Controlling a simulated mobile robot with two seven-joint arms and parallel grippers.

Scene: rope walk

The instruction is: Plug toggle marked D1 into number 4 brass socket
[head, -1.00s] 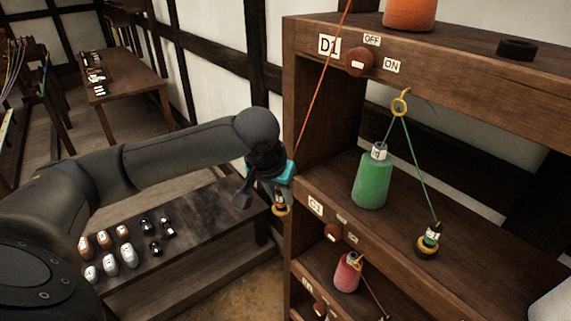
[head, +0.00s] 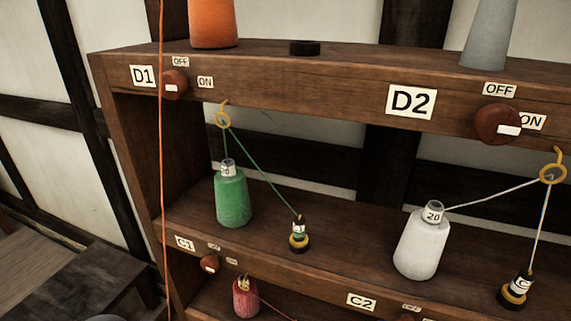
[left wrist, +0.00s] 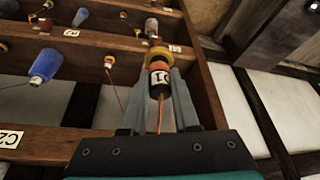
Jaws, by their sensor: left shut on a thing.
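My left gripper (left wrist: 159,70) shows only in the left wrist view, shut on a small toggle (left wrist: 159,84). The toggle has a dark body, a white label, an orange band and a yellow ring at its far end; its sideways label is hard to read. An orange cord (left wrist: 160,120) runs from it between the fingers. In the head view an orange cord (head: 163,200) hangs taut past the D1 plate (head: 143,75) at the rack's left end. I make out no number 4 brass socket. My right gripper is not in view.
The wooden rack (head: 330,75) fills the head view. On it stand an orange spool (head: 213,22), a green spool (head: 233,200), a white spool (head: 420,243) and two parked toggles, one by the green spool (head: 299,236). A dark bench (head: 95,285) is lower left.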

